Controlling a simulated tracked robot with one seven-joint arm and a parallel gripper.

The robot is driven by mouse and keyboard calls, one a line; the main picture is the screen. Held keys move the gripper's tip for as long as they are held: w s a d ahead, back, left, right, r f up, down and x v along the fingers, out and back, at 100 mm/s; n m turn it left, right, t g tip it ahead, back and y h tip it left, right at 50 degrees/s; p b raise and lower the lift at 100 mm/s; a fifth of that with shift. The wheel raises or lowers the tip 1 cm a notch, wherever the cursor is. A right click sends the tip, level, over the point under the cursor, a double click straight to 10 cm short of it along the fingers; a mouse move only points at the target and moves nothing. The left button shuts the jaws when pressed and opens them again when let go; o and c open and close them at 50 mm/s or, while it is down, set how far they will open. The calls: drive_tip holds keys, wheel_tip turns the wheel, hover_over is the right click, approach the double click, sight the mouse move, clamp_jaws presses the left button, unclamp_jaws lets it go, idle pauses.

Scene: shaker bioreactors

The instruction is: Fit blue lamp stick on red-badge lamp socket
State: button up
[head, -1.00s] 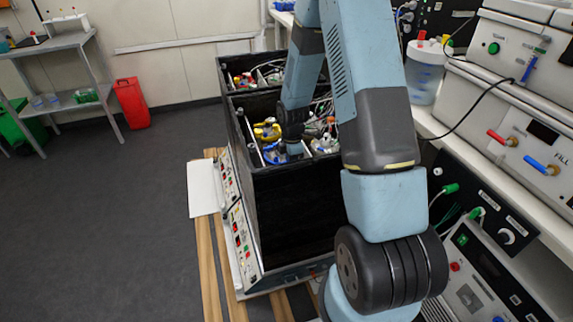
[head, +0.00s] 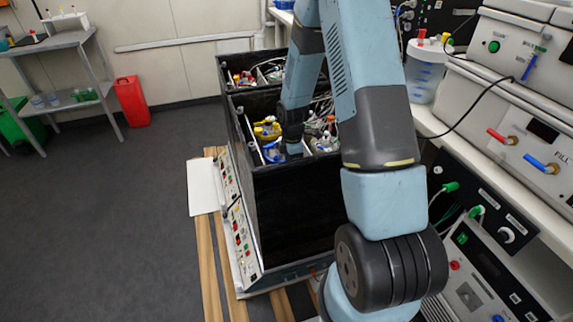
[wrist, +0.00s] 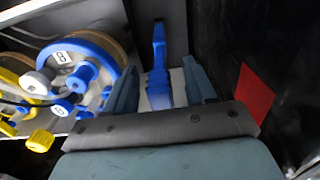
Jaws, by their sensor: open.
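A blue stick-shaped piece (wrist: 159,62), which looks like the blue lamp stick, shows in the wrist view with its narrow end toward the top. My gripper (wrist: 160,84) is open, with one finger on each side of the stick and gaps between. A pale surface lies behind the stick; I cannot tell whether it sits in a socket. A red badge (wrist: 255,97) is on the dark wall right of my gripper. In the head view, my gripper (head: 294,150) is down inside the black box and its fingers are hard to make out.
A round blue-rimmed part (wrist: 108,62) with white and blue knobs is close to the left finger. A yellow knob (wrist: 40,141) lies farther left. The black box (head: 300,215) has high walls around the compartments. A bench with machines (head: 490,150) stands at right.

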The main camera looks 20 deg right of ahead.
drive_tip(key=shift+r, duration=0.1)
wheel_tip(320, 180, up, 14)
drive_tip(key=shift+f, duration=0.2)
idle(0.3)
drive_tip(key=s+r+m+t, duration=0.1)
drive_tip(key=s+r+m, duration=0.35)
drive_tip(key=r, duration=0.45)
drive_tip(key=s+r+m+t, duration=0.1)
drive_tip(key=s+r+m, duration=0.3)
drive_tip(key=r, duration=0.5)
drive_tip(key=s+a+r+m+t, duration=0.1)
drive_tip(key=s+r+m, duration=0.3)
drive_tip(key=s, duration=0.6)
drive_tip(key=s+a+r+m+t, duration=0.1)
drive_tip(key=s+r+m+t, duration=0.1)
drive_tip(key=s+r+m, duration=0.3)
drive_tip(key=s, duration=0.4)
drive_tip(key=shift+s+r+t, duration=0.15)
drive_tip(key=shift+s+t, duration=0.15)
drive_tip(key=shift+s, duration=0.05)
drive_tip(key=shift+m, duration=0.25)
